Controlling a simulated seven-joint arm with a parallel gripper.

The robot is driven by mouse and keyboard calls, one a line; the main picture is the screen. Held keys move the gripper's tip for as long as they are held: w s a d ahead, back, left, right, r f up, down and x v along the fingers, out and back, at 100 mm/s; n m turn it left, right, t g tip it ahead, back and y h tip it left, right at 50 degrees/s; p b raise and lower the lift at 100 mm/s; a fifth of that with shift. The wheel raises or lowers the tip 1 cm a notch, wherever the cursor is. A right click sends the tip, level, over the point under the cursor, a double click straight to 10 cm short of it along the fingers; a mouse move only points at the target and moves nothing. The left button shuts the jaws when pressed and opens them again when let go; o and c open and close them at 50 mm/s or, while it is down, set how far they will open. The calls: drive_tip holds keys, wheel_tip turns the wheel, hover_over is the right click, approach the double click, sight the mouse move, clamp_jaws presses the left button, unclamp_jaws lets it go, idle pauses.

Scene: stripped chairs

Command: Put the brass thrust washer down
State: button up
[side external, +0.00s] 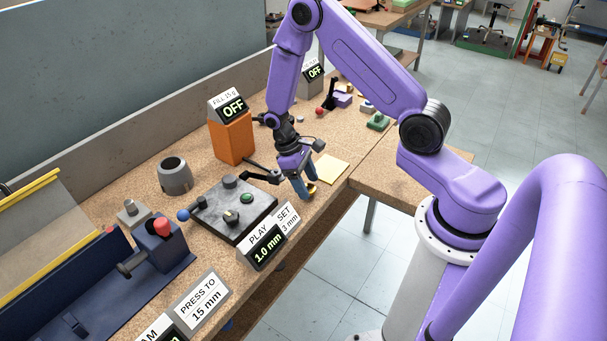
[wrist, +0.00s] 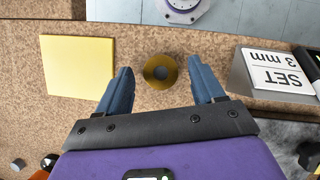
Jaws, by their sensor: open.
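The brass thrust washer (wrist: 160,71) lies flat on the cork-like bench top, between the blue fingers of my gripper (wrist: 162,86) in the wrist view. There are gaps on both sides, and neither finger touches it. My gripper (side external: 306,189) is open and low over the bench near its front edge in the side view. There the washer (side external: 312,188) shows only as a small brass patch beside the fingertips.
A yellow square (wrist: 78,66) lies left of the washer in the wrist view. The "SET 3 mm" sign (wrist: 275,72) stands to the right. A dark plate with knobs (side external: 232,207) and an orange block (side external: 232,138) stand close by in the side view.

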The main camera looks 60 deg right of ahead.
drive_tip(key=v, duration=1.2)
drive_tip(key=s+a+r+n+t, duration=0.2)
drive_tip(key=s+a+r+n, duration=0.15)
drive_tip(key=a+r, duration=0.2)
drive_tip(key=s+a+r+n+t, duration=0.1)
drive_tip(key=s+a+r+n, duration=0.1)
drive_tip(key=s, duration=0.9)
drive_tip(key=s+a+r+n+t+y, duration=0.1)
drive_tip(key=s+a+r+n, duration=0.1)
drive_tip(key=s, duration=0.9)
drive_tip(key=shift+s+r+n+t+y, duration=0.3)
drive_tip(key=shift+s+r+n, duration=0.1)
drive_tip(key=shift+r+n, duration=0.6)
